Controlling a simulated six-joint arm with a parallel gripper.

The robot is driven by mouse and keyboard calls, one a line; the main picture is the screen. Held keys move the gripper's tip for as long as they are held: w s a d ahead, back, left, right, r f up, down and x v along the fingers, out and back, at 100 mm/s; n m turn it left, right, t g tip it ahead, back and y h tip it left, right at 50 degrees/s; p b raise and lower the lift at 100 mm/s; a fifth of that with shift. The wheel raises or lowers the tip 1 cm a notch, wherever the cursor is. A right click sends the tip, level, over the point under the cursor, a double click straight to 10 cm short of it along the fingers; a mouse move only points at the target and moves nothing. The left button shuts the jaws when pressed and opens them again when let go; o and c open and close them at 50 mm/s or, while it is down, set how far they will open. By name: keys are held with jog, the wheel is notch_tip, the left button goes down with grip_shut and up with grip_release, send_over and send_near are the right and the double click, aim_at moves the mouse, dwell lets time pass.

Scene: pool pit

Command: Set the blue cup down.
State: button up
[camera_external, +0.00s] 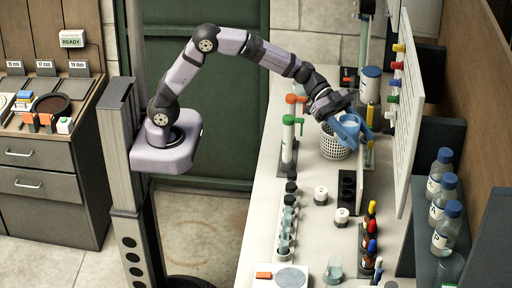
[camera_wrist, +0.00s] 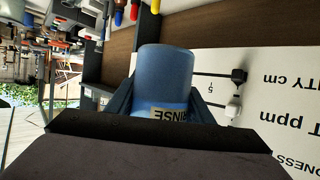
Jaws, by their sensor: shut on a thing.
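My gripper (camera_external: 346,125) is shut on the blue cup (camera_external: 352,127) at the back part of the white bench (camera_external: 262,200). The cup is held next to a white perforated basket (camera_external: 334,148), which lies just below and to its left in the external view. I cannot tell whether the cup touches the basket. In the wrist view the blue cup (camera_wrist: 165,75) sits between the two fingers, with a label reading "RINSE" on its side. Its lower part is hidden behind the gripper body.
A white board (camera_external: 405,110) with coloured markers stands close on the right. Orange- and green-topped dispensers (camera_external: 288,140) stand to the left. Dropper bottles (camera_external: 369,235), small white jars (camera_external: 320,195) and a vial rack (camera_external: 287,228) occupy the nearer bench. Blue-capped bottles (camera_external: 446,228) stand at right.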

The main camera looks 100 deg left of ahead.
jog(key=s+d+f+m+g+h+p, duration=0.1)
jog(key=s+d+m+g+h, duration=0.1)
jog(key=d, duration=0.6)
jog(key=s+d+f+m+g+h, duration=0.1)
jog(key=s+d+m+g, duration=0.15)
jog(key=d, duration=0.55)
jog(key=shift+a+f+p, duration=0.1)
jog(key=shift+f+p, duration=1.35)
jog(key=shift+f, duration=9.8)
jog(key=shift+f+m, duration=0.1)
jog(key=shift+m, duration=0.15)
jog(key=shift+f, duration=0.1)
jog(key=o, duration=1.1)
jog(key=shift+o, duration=0.2)
